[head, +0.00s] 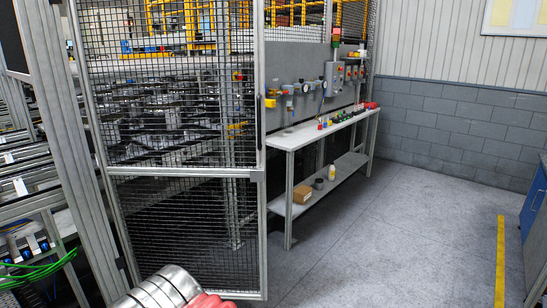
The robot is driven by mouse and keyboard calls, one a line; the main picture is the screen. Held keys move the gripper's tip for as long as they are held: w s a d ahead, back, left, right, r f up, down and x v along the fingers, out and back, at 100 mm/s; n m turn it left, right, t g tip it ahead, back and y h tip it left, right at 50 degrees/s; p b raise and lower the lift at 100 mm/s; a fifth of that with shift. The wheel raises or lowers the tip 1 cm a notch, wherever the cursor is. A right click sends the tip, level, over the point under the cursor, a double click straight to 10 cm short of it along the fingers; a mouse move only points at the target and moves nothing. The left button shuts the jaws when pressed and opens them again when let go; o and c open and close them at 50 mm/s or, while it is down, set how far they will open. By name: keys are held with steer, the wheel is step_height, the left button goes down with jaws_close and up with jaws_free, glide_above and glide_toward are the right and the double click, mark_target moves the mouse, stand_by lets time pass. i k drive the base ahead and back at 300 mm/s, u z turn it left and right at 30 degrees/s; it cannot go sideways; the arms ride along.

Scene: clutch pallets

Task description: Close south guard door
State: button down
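The guard door (185,172) is a tall black mesh panel in a grey metal frame, in the left half of the head view. Its left side stands beside a thick slanting grey post (62,130). Its right upright carries a dark handle (259,122), and no post shows meeting that edge, so the door appears to stand open. Whether it is the south door cannot be read. A silver rounded part with red beside it shows at the bottom edge and looks like my arm. My gripper's fingers are not in view.
A grey workbench (300,135) with a lower shelf stands just right of the door, holding small coloured items. A cardboard box (303,194) sits on the shelf. Green cables (40,270) hang at lower left. A blue cabinet (535,215) is at far right. The floor between is clear.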

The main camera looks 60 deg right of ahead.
mark_target(258, 174)
steer(key=z, duration=0.55)
steer(key=i, duration=1)
steer(key=z, duration=0.3)
